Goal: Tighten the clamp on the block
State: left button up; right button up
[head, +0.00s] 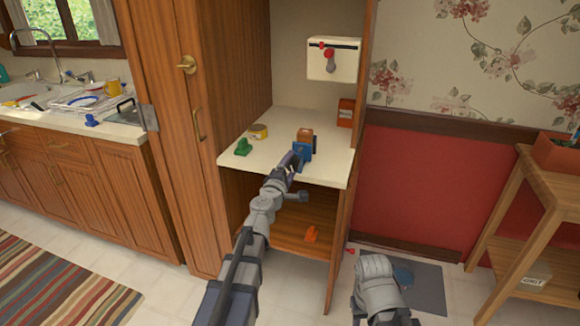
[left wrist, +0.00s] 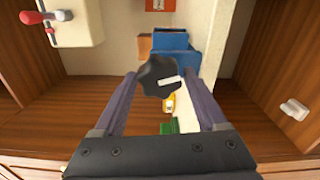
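A blue clamp (head: 303,150) stands on the cream counter with a wooden block (head: 305,135) at it. In the left wrist view the clamp (left wrist: 172,47) is beyond a black knob (left wrist: 160,75) with a white mark, and the block (left wrist: 145,46) shows to its left. My left gripper (head: 297,161) is at the near side of the clamp. Its fingers are spread on either side of the knob, with thin gaps seeming to show; contact is hard to judge. My right gripper is out of view; only part of that arm shows low in the head view.
On the counter (head: 232,160) are a green clamp (head: 243,147), a yellow tape roll (head: 258,131) and a red box (head: 346,112). A white box with a red lever (head: 332,60) hangs above. Cabinet walls close in both sides.

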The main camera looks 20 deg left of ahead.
pick_arm(q)
jog(key=shift+o, duration=1.2)
jog(key=s, duration=0.7)
jog(key=shift+s+a, duration=0.15)
jog(key=shift+s, duration=0.25)
